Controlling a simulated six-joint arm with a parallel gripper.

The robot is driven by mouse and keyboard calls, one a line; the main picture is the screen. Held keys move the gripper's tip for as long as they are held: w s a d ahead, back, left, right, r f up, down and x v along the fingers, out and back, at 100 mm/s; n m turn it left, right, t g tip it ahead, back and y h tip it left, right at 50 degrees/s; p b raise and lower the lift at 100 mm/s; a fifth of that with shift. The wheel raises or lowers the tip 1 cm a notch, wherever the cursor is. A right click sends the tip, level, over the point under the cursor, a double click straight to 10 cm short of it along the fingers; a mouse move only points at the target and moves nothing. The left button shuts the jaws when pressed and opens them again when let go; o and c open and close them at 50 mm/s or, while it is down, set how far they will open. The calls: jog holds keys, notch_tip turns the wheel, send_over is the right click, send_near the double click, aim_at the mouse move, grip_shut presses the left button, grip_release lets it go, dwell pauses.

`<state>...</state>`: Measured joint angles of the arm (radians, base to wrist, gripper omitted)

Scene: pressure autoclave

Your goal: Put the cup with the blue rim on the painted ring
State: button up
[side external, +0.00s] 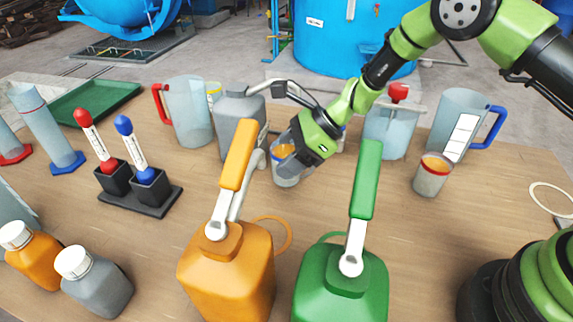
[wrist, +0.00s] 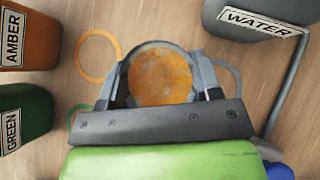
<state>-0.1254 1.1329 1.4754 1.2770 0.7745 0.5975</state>
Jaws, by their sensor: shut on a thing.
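My gripper (side external: 290,150) is shut on a clear cup (side external: 287,172) with orange contents, between the grey jug and the two front jugs. A white ring (side external: 552,199) lies at the far right.
A grey water jug (side external: 238,115) stands behind left. Another cup (side external: 432,177) with an orange-red rim stands right, near the blue-handled pitcher (side external: 458,120). Table between it and the green jug is clear.

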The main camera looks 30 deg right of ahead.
jog(key=shift+f, duration=1.25)
jog(key=shift+f, duration=0.1)
jog(key=o, duration=0.9)
